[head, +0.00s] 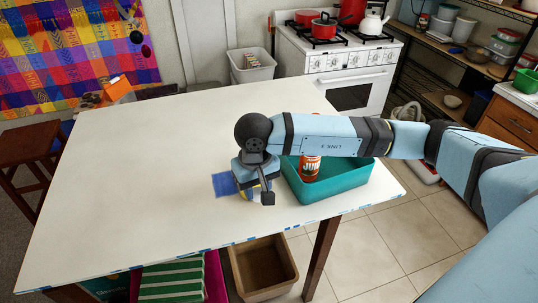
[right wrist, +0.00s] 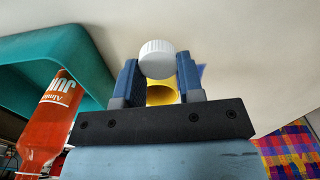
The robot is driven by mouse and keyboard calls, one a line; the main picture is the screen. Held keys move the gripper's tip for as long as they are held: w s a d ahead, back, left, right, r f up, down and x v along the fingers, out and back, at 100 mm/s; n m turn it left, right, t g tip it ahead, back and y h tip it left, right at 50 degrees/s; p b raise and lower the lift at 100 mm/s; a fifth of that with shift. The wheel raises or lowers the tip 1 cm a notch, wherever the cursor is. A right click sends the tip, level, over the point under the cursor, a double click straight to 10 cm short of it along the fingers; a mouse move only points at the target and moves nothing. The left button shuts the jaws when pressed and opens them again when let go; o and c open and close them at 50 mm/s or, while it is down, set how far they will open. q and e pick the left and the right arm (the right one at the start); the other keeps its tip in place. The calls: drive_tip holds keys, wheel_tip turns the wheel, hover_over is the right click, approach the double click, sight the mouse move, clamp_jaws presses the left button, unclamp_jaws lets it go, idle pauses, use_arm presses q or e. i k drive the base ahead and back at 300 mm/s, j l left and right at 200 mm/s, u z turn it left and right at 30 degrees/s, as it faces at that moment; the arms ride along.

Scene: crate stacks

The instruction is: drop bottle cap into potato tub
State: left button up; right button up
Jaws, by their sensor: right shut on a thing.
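A white ridged bottle cap (right wrist: 157,56) sits between the blue fingers of my right gripper (right wrist: 158,78), which is shut on it. In the head view the right gripper (head: 256,194) hangs over the table, left of the teal tub; I cannot make out the cap there. The teal tub (head: 328,204) stands at the table's right edge, partly covered by my right arm; no potatoes show, and I cannot tell for sure that it is the potato tub. A red bottle (head: 309,167) with a white label stands at it. My left gripper is out of view.
A yellow thing (right wrist: 162,94) shows behind the cap, between the fingers. A blue patch (head: 224,184) lies on the white table (head: 140,190) beside the gripper. A brown bin (head: 262,262) stands on the floor below.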

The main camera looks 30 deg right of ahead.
sight(327, 171)
drive_tip(key=z, duration=1.45)
